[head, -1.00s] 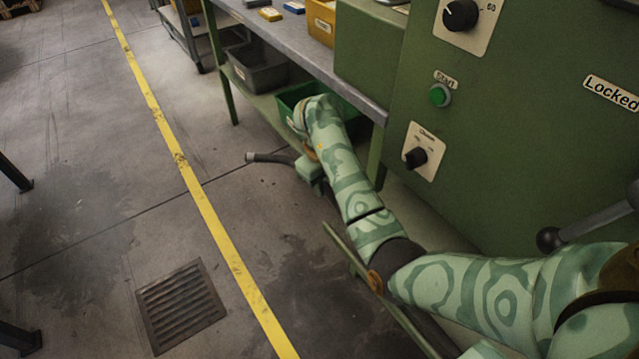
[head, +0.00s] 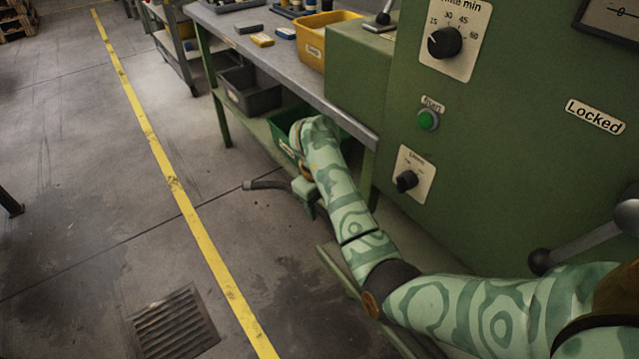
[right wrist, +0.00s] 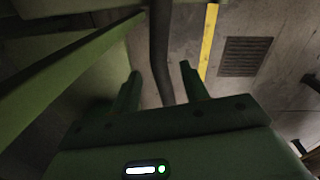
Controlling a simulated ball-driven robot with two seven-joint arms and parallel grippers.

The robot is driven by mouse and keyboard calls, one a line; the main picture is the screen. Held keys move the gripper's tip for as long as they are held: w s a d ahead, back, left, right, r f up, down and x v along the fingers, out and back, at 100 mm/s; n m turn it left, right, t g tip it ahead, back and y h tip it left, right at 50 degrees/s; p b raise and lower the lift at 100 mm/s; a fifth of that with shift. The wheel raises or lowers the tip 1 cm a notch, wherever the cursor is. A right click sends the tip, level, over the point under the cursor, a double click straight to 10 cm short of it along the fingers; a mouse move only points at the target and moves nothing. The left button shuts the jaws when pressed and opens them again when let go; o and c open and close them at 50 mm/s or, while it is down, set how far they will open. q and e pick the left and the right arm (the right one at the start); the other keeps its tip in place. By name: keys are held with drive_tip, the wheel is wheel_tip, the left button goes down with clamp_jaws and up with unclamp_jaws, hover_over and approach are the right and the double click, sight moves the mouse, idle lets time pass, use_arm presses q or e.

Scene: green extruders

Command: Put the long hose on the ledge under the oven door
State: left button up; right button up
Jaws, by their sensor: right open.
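The long hose is a dark grey tube. In the head view its free end (head: 265,184) points left over the floor, and the rest is mostly hidden by my right arm. In the right wrist view the hose (right wrist: 160,50) runs through the gap between the two fingers of my right gripper (right wrist: 160,85). The fingers are open and apart from it at the sides. In the head view my right gripper (head: 308,200) points down, low beside the workbench. The green ledge (head: 338,268) projects at the machine's foot, partly behind my right arm. My left gripper is out of view.
A green bin (head: 283,138) and a grey bin (head: 250,92) stand on the bench's lower shelf, close to my right arm. A yellow bin (head: 325,40) is on the bench top. A lever with a black knob (head: 541,262) sticks out at right. Open floor lies left.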

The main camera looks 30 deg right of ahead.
drive_tip(key=r+p, duration=0.1)
drive_tip(key=r, duration=0.1)
drive_tip(key=r+p, duration=0.1)
drive_tip(key=r, duration=0.1)
drive_tip(key=r+p, duration=0.1)
drive_tip(key=r, duration=0.1)
drive_tip(key=shift+a+r, duration=0.2)
drive_tip(key=shift+a, duration=0.05)
use_arm(q)
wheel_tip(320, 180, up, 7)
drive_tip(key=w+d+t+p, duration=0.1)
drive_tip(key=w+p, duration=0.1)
drive_tip(key=p, duration=0.3)
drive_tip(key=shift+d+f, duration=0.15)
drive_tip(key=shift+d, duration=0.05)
use_arm(e)
wheel_tip(320, 180, up, 10)
drive_tip(key=shift+s+a+f, duration=0.15)
drive_tip(key=shift+a+f, duration=0.1)
drive_tip(key=shift+a, duration=0.15)
